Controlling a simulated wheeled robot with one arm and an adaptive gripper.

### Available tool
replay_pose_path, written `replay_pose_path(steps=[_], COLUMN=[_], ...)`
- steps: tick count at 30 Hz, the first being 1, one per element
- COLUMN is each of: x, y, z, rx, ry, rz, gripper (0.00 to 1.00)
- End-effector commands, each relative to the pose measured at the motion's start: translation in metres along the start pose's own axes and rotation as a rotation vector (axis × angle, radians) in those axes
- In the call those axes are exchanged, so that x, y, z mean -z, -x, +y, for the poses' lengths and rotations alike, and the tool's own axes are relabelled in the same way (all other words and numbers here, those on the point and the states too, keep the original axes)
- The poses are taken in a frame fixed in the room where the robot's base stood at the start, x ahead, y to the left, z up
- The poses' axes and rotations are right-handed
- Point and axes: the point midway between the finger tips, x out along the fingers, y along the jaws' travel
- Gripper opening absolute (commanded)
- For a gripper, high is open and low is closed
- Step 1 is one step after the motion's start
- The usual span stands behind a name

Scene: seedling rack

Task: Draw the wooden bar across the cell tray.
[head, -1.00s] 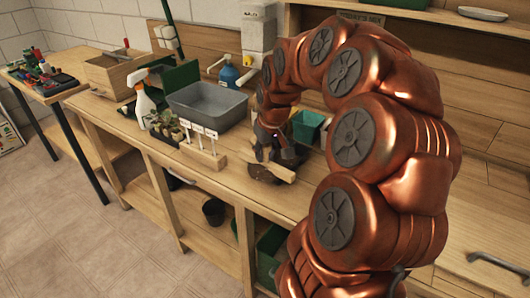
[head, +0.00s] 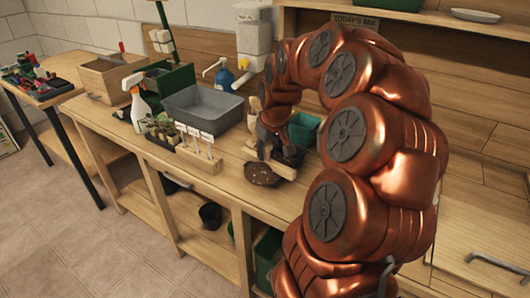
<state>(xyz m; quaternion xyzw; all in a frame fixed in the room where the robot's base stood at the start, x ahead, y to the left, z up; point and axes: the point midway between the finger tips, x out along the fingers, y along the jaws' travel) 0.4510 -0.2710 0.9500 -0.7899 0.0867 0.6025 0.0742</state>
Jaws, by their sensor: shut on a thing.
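The wooden bar (head: 284,170) is a pale, narrow strip lying across the dark cell tray on the bench. My gripper (head: 268,153) points down at the bar and is shut on it; its fingers hide the bar's middle. The cell tray (head: 261,175) shows dark brown, soil-like content on the near side of the bar. The part of the tray beyond the bar is mostly hidden by my gripper and arm. I cannot tell whether the bar touches the tray's top.
A wooden block with white labels (head: 199,160) stands just left of the tray, with potted seedlings (head: 163,130) beyond it. A grey basin (head: 203,108) and a green pot (head: 304,129) stand behind. The bench front edge is close to the tray.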

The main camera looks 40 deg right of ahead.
Motion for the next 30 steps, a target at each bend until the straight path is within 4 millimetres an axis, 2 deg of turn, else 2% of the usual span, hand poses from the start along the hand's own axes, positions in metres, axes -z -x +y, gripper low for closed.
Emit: replay_pose_path(steps=[30], x=[0.013], y=[-0.005], z=[0.03], rx=[0.0], ry=[-0.001], rz=[-0.002], gripper=[0.02])
